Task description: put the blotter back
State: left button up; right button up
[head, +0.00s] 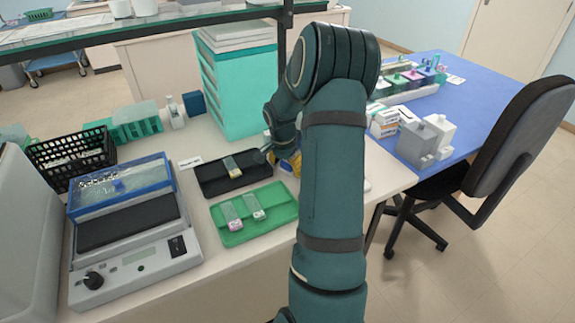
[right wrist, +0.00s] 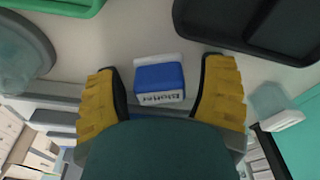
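A small blue block with a white end and dark lettering, which looks like the blotter (right wrist: 160,82), sits on the pale bench top in the right wrist view. In the head view a bit of blue (head: 287,168) shows at my right gripper (head: 284,163); the arm hides much around it. In the right wrist view the yellow fingers of my right gripper (right wrist: 160,68) are spread to either side of the block, with a gap on each side. My left gripper is not in view.
A black tray (head: 208,186) and a green tray (head: 232,238), both bearing slides, lie left of my right gripper. A teal drawer unit (head: 224,95) stands behind. A device with a blue lid (head: 138,262) and a black basket (head: 95,172) stand at left.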

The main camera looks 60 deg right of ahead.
jog(key=shift+r, duration=0.1)
jog(key=shift+r, duration=0.35)
notch_tip(320, 180, up, 11)
jog(key=a+p, duration=0.1)
jog(key=p, duration=0.1)
jog(key=shift+w+a+r+p, duration=0.2)
jog(key=shift+a+p, duration=0.1)
jog(key=shift+a, duration=0.1)
jog(key=shift+s+f, duration=0.1)
